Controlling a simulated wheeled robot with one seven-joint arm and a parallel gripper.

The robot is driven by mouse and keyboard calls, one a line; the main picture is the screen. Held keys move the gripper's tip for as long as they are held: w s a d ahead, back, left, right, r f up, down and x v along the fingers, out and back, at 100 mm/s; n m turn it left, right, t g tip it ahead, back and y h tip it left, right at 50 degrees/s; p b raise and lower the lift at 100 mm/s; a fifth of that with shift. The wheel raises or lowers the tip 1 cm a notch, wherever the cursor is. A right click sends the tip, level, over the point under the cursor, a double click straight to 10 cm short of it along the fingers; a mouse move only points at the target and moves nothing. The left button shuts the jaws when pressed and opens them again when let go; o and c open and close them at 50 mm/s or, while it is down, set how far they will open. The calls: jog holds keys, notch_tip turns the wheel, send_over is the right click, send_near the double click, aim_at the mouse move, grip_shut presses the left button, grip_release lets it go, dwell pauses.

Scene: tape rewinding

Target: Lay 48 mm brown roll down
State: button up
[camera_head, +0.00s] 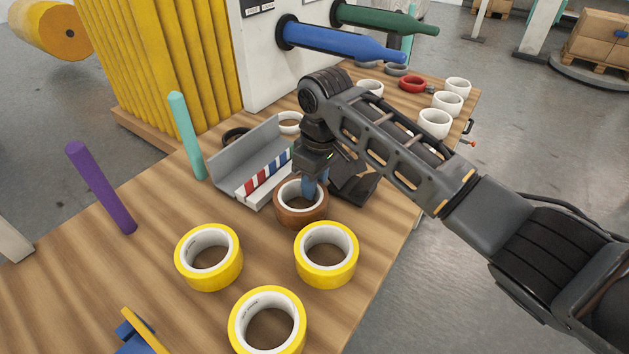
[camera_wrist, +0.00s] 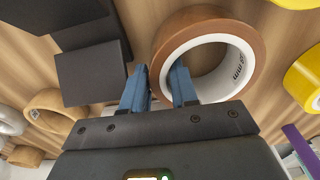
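The brown roll (camera_head: 301,212) lies flat on the wooden table, its white core ring facing up. In the wrist view the brown roll (camera_wrist: 250,42) shows printed text on its white core, with "mm" legible. My gripper (camera_head: 312,183) points down at the roll's far side. In the wrist view its two blue fingers (camera_wrist: 159,72) straddle the roll's wall, one inside the hole and one outside. The fingers are close to the wall, but I cannot tell whether they press on it. The fingertips' contact is partly hidden.
Three yellow rolls (camera_head: 327,254) lie nearby at the front. A grey angled holder (camera_head: 240,160) with coloured strips stands behind left of the brown roll. Teal (camera_head: 186,135) and purple (camera_head: 101,187) posts rise at the left. White rolls (camera_head: 435,123) lie at the back right.

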jog(key=shift+o, duration=1.6)
jog(key=shift+d, duration=0.1)
jog(key=shift+w+r, duration=0.1)
